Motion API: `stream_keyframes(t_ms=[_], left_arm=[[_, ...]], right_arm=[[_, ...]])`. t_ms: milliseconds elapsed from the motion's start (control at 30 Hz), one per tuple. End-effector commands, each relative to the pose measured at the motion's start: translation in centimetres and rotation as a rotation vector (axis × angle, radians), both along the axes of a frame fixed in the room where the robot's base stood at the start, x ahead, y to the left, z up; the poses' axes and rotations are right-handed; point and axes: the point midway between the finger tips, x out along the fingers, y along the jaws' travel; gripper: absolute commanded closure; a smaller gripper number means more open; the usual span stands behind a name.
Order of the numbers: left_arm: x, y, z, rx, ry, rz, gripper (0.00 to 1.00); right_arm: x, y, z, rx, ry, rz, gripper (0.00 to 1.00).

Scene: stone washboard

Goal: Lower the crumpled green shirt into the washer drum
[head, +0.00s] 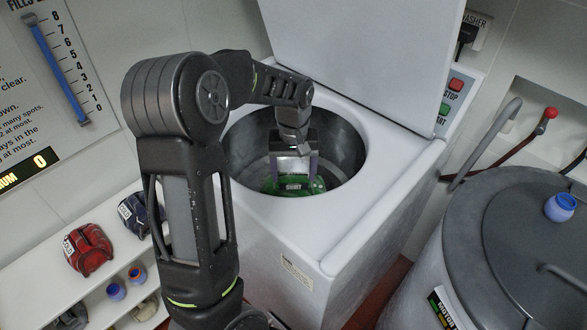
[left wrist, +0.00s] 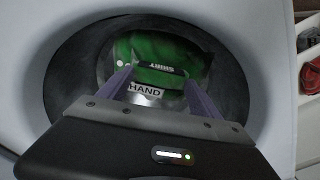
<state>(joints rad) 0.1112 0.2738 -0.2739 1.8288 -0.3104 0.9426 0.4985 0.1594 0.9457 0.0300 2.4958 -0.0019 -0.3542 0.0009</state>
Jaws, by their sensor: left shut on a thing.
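The crumpled green shirt (head: 298,186) is down inside the washer drum (head: 344,152), below the rim of the opening. In the left wrist view the shirt (left wrist: 158,55) shows a dark label reading SHIRT. My left gripper (head: 293,172) reaches down through the opening and is shut on the shirt; its two fingers (left wrist: 155,92) show on either side of it. The gripper hides part of the shirt, and I cannot tell whether the shirt touches the drum floor. The white washer (head: 395,185) has its lid (head: 365,50) raised. My right gripper is not in view.
Red and green buttons (head: 455,84) are on the washer's right panel. A grey lidded vat (head: 480,240) stands to the right with a blue jar (head: 560,207) on top. At left, a white shelf (head: 40,287) holds a red bundle (head: 88,249) and a dark blue bundle (head: 140,214).

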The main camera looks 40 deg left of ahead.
Motion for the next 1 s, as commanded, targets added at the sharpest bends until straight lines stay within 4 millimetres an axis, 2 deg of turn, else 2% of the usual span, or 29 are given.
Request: stream_keyframes(t_ms=[33, 100, 433, 600, 967, 1000], left_arm=[[0.0, 0.0, -1.4, 0.0, 0.0, 0.0, 0.99], [0.0, 0.0, -2.5, 0.0, 0.001, 0.0, 0.99], [0.0, 0.0, -6.7, -0.001, 0.001, 0.0, 0.99], [0.0, 0.0, -7.6, -0.001, 0.001, 0.0, 0.99], [0.0, 0.0, -7.7, 0.0, 0.0, 0.0, 0.99], [0.0, 0.0, -7.7, 0.0, 0.0, 0.0, 0.24]], right_arm=[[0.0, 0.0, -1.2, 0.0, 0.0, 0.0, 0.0], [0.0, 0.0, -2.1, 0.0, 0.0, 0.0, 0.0], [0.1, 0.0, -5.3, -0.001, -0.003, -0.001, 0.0], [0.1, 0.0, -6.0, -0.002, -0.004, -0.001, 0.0], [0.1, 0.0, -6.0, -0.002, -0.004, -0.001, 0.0], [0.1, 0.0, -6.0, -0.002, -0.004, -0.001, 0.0]])
